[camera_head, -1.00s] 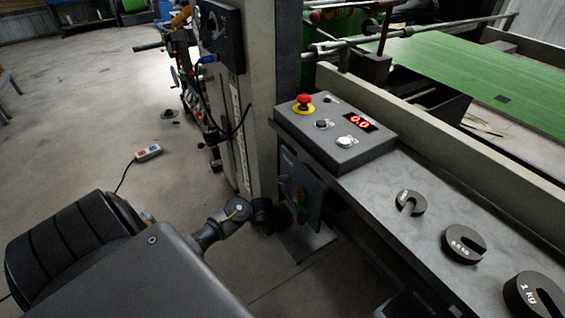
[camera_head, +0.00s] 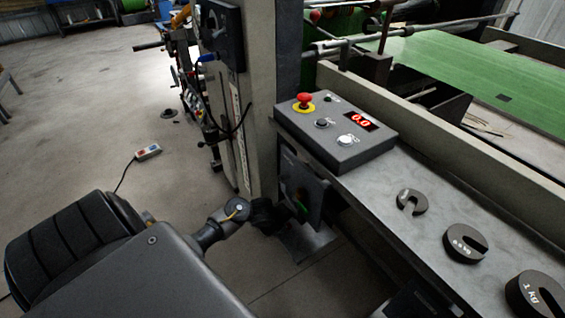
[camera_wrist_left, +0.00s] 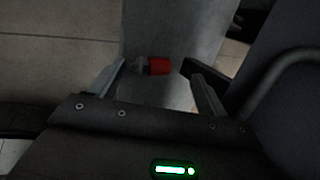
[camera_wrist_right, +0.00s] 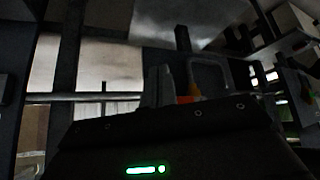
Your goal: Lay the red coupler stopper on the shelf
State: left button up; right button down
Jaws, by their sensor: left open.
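The red coupler stopper (camera_wrist_left: 158,66) lies on its side in the left wrist view, with a dull grey end pointing left. Behind it is a pale grey surface (camera_wrist_left: 180,35), which looks like the shelf; contact is hard to judge in the dim light. My left gripper (camera_wrist_left: 155,66) is open, one finger on either side of the stopper, with a gap at the red end. In the head view, my left gripper (camera_head: 303,203) is low beside the machine post, and the stopper cannot be made out. My right gripper (camera_wrist_right: 160,72) looks shut and empty.
A control box (camera_head: 335,135) with a red emergency button (camera_head: 304,101) stands on the grey ledge (camera_head: 385,185). Slotted weights (camera_head: 466,243) lie along that ledge. The machine post (camera_head: 262,110) stands close to my left gripper. A small pendant (camera_head: 148,152) lies on open floor.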

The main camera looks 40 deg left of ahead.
pick_arm(q)
jog(key=p+v, duration=0.1)
jog(key=v, duration=0.2)
jog(key=shift+p, duration=0.3)
pick_arm(e)
jog(key=s+d+f+g+h, duration=0.1)
jog(key=s+d+g, duration=0.2)
jog(key=s, duration=0.2)
pick_arm(q)
jog(key=p+v, duration=0.3)
jog(key=v, duration=0.4)
jog(key=shift+s+r+p, duration=0.2)
jog(key=shift+r+p, duration=0.1)
jog(key=shift+r, duration=0.05)
pick_arm(e)
notch_tip(320, 180, down, 9)
jog(key=w+g, duration=0.1)
jog(key=shift+m, duration=0.4)
jog(key=shift+w+a+r, duration=0.1)
jog(key=shift+r, duration=0.05)
